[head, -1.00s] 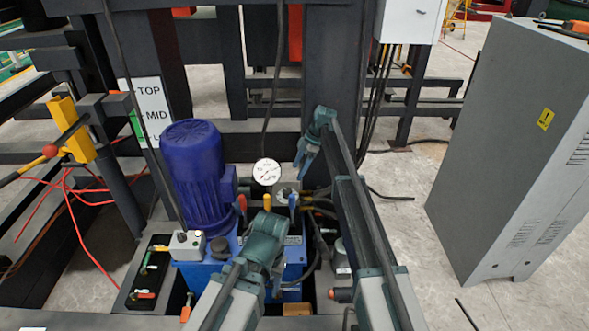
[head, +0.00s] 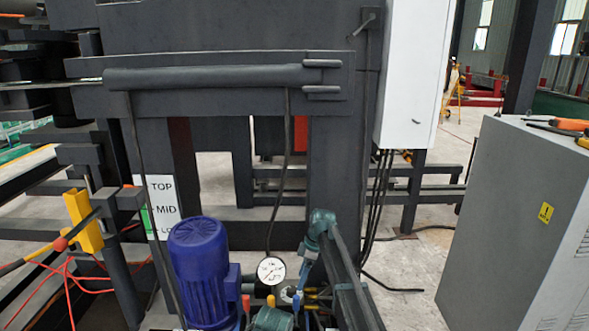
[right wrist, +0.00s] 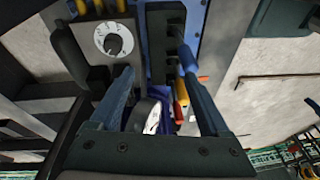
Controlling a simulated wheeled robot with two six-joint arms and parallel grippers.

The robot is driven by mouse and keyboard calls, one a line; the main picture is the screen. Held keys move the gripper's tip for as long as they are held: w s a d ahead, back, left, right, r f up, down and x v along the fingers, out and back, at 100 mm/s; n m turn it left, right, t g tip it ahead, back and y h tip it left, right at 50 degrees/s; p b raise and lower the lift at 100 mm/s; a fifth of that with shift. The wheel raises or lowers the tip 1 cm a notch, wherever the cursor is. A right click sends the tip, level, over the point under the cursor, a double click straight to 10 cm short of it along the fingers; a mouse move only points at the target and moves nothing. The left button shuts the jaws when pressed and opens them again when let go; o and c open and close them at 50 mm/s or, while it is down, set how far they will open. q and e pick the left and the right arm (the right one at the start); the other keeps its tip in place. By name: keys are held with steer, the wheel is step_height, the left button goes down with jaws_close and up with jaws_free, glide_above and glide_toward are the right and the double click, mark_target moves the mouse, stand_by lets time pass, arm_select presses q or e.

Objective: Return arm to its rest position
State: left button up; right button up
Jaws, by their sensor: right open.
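My right gripper (head: 309,252) is in the head view, at the end of the arm reaching up from the bottom right of centre. It is just right of the pressure gauge (head: 271,270), by the dark post. In the right wrist view its two blue fingers (right wrist: 160,105) are spread wide apart and hold nothing. Red and yellow handles (right wrist: 181,95) and a white-faced round part (right wrist: 151,116) show between or beyond them.
The blue motor (head: 199,270) stands left of my arms. The dark frame (head: 230,160) rises behind, with a TOP/MID label (head: 161,207). A grey cabinet (head: 505,220) stands at the right, with tools on top. Hoses hang by the white box (head: 412,80). Bare floor shows between frame and cabinet.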

steer(key=s+d+r+m+h+p, duration=0.1)
steer(key=s+m, duration=0.3)
steer(key=s, duration=0.8)
steer(key=s+r+m+h+p, duration=0.2)
steer(key=s+r+m+p, duration=0.2)
steer(key=s, duration=0.8)
steer(key=s+d+r+m+h+p, duration=0.1)
steer(key=s+r+m+p, duration=0.1)
steer(key=s, duration=1)
steer(key=r+m, duration=0.1)
steer(key=m, duration=0.1)
steer(key=shift+d+m+t, duration=0.35)
steer(key=shift+m+t, duration=0.05)
steer(key=shift+s, duration=0.1)
